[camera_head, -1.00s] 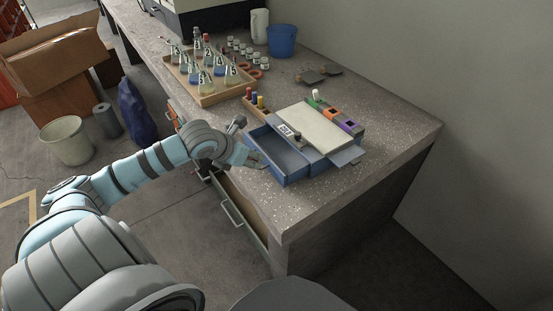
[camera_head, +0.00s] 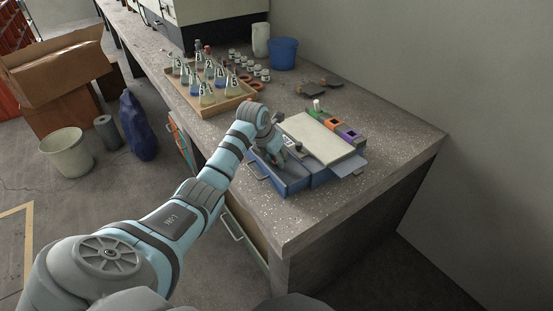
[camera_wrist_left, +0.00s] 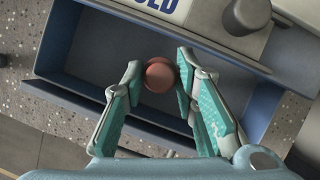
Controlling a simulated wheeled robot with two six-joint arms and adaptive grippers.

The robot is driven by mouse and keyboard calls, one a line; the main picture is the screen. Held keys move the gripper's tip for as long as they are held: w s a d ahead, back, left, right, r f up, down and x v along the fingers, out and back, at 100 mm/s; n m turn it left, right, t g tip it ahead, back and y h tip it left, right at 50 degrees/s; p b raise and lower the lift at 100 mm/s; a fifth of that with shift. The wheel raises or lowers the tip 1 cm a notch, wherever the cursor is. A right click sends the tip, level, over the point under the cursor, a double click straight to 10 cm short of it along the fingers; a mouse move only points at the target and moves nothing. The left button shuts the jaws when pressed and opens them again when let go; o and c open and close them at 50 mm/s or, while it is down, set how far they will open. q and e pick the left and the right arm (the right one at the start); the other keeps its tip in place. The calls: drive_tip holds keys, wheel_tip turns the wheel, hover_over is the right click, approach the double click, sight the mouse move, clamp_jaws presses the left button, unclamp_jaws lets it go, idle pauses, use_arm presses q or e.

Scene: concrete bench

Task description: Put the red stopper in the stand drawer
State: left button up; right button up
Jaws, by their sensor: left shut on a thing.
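The red stopper (camera_wrist_left: 159,75) sits between the fingertips of my left gripper (camera_wrist_left: 158,76), which is shut on it. In the head view my left gripper (camera_head: 280,152) points down over the blue stand drawer (camera_head: 292,183). The drawer is pulled out, and its dark blue inside (camera_wrist_left: 85,45) shows below the stopper in the left wrist view. I cannot tell how high the stopper is above the drawer floor. The stopper is hidden in the head view. The stand (camera_head: 318,135) has a cream top. My right gripper is not in view.
A wooden tray (camera_head: 209,112) of flasks stands farther back. Orange and purple blocks (camera_head: 340,128) line the stand's right side. A grey knob (camera_wrist_left: 246,13) stands near the drawer in the wrist view. A blue cup (camera_head: 282,53) is at the back. The bench front right is clear.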

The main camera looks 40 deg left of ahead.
use_arm(q)
drive_tip(key=shift+w+d+g, duration=0.1)
drive_tip(key=shift+g, duration=0.2)
drive_tip(key=shift+f, duration=0.3)
drive_tip(key=shift+f+b, duration=0.1)
drive_tip(key=shift+b, duration=0.2)
drive_tip(key=o, duration=0.9)
drive_tip(key=shift+c, duration=0.2)
